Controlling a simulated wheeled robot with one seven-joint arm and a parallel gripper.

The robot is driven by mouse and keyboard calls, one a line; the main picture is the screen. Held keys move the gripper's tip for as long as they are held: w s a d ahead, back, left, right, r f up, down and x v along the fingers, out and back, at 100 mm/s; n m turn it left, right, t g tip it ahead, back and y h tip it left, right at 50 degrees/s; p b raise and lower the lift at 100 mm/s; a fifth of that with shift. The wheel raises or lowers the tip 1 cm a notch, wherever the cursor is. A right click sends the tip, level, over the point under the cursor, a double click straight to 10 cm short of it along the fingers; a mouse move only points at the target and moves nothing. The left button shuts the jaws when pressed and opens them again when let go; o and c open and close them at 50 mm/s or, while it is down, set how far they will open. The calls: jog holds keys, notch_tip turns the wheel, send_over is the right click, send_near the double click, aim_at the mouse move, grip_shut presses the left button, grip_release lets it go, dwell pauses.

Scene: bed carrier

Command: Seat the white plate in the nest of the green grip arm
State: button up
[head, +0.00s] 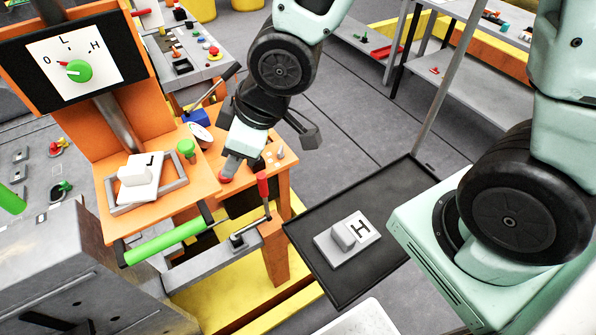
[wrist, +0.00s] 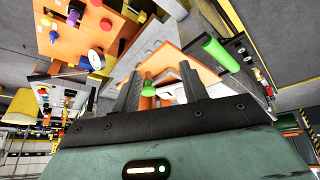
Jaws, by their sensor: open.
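A white plate (head: 150,187) marked L, with a raised white block, lies askew at the grey frame nest (head: 182,187) on the orange platform; I cannot tell whether it sits fully inside. A long green grip (head: 163,243) is at the platform's front edge; it also shows in the wrist view (wrist: 220,54). A second white plate (head: 365,229) marked H, with a grey block, lies flat on the black tray (head: 322,282). My gripper (head: 232,160) is open and empty, right of the L plate. In the wrist view, my fingers (wrist: 160,75) stand apart with a green knob between them.
The green knob (head: 186,147) stands on the platform's back right. A red-handled lever (head: 263,188) rises in front of my gripper. A dial panel (head: 74,65) marked O, L, H stands behind. A grey control bench (head: 195,55) is at the back.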

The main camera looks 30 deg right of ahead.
jog(key=s+d+r+m+g+h, duration=0.1)
jog(key=s+d+r, duration=0.1)
jog(key=s, duration=0.4)
jog(key=s+d+r+m+g+h, duration=0.2)
jog(key=s+r, duration=0.1)
jog(key=s, duration=0.4)
jog(key=shift+s+d+r+g, duration=0.15)
jog(key=shift+d+g, duration=0.15)
jog(key=shift+d, duration=0.05)
